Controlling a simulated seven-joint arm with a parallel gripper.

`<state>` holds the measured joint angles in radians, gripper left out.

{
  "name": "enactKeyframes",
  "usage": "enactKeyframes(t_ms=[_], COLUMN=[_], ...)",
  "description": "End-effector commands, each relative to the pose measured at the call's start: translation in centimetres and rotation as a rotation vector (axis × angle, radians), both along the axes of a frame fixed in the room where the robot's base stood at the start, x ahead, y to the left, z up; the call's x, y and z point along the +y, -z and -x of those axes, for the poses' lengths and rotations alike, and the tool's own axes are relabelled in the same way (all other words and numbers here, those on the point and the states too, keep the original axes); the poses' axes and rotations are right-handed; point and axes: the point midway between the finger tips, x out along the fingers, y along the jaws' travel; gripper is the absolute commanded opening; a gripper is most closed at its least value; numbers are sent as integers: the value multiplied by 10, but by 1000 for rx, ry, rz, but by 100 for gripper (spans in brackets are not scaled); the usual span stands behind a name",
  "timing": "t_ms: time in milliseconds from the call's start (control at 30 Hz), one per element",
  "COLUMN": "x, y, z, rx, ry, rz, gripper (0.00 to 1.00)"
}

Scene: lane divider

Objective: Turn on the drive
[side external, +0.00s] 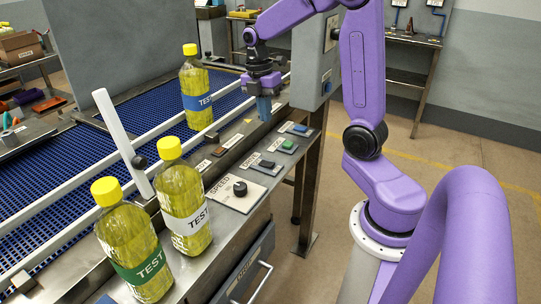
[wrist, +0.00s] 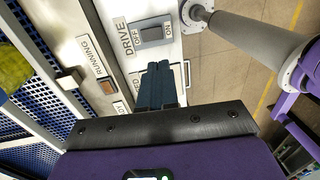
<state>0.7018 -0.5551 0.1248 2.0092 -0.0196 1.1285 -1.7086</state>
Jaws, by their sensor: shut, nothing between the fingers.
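I cannot tell which side is pressed. In the side view it appears to be the dark rocker (side external: 266,163) on the near part of the panel. My gripper (side external: 264,108) is shut and empty, pointing down over the far part of the panel. In the wrist view its blue fingers (wrist: 156,80) are just below the switch plate, apart from the rocker. An orange-brown lamp (wrist: 108,87) labelled RUNNING is left of them.
A green button (side external: 287,145) and a blue switch (side external: 299,128) are near the gripper. A SPEED knob (side external: 239,188) is nearer the camera. Bottles (side external: 183,205) (side external: 133,245) stand beside the panel, another (side external: 196,90) on the blue belt (side external: 60,165). A grey box (side external: 318,60) stands behind.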

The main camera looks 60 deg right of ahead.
Motion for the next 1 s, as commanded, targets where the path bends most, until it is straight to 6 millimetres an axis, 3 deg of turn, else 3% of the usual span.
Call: enactKeyframes(t_ms=[333,467,1000], x=[0,0,0], y=[1,10,104], z=[0,2,14], rx=[1,3,6], ry=[0,0,0], rz=[0,0,-1], gripper=[0,0,0])
